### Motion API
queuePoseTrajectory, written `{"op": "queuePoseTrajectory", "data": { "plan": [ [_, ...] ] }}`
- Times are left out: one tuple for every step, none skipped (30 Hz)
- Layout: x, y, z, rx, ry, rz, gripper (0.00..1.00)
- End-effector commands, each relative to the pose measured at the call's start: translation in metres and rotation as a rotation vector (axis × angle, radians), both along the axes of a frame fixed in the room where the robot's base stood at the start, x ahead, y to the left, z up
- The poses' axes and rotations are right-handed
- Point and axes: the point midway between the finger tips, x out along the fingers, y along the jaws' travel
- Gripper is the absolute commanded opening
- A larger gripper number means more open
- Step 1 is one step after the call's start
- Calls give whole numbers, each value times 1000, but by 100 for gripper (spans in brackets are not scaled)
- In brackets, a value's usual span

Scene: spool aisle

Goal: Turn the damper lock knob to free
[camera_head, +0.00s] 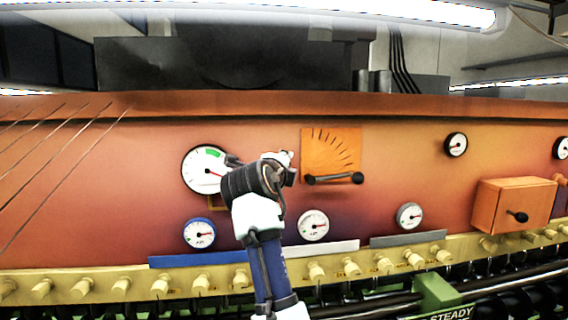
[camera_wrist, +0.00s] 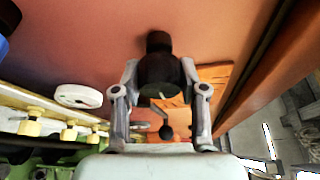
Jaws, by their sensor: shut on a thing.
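A black round knob (camera_wrist: 160,72) with a pale mark on its face sits between the two fingers of my gripper (camera_wrist: 161,90) in the wrist view. The fingers are shut on it from both sides. A dark stub shows just beyond the knob, against the red-brown panel. In the head view, my wrist and gripper (camera_head: 280,167) are against the panel, between the large gauge and the orange scale plate. They hide the knob there, and I cannot read which setting it points to.
A black lever (camera_head: 335,179) with a ball end crosses the orange scale plate (camera_head: 331,150) close to the right of my gripper. A large gauge (camera_head: 203,169) is close to the left. Smaller gauges and a row of cream knobs (camera_head: 317,271) lie below. An orange box (camera_head: 512,203) juts out at right.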

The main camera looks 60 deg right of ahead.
Motion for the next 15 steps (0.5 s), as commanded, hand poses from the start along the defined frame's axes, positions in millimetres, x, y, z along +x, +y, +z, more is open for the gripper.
{"op": "queuePoseTrajectory", "data": {
  "plan": [
    [0,0,1,3,-6,1,7],
    [0,0,1,5,-9,1,7],
    [0,0,1,7,-12,2,7],
    [0,0,0,8,-13,2,7],
    [0,0,0,8,-14,2,7],
    [1,0,0,9,-14,2,7],
    [1,0,0,9,-14,2,7],
    [1,0,0,9,-14,2,7],
    [0,0,0,9,-14,2,7],
    [1,0,0,9,-14,2,7],
    [1,0,0,9,-14,2,7],
    [1,0,0,9,-14,2,7],
    [1,0,0,9,-14,2,7],
    [1,0,0,9,-14,2,7],
    [1,0,0,9,-14,2,44]
  ]
}}
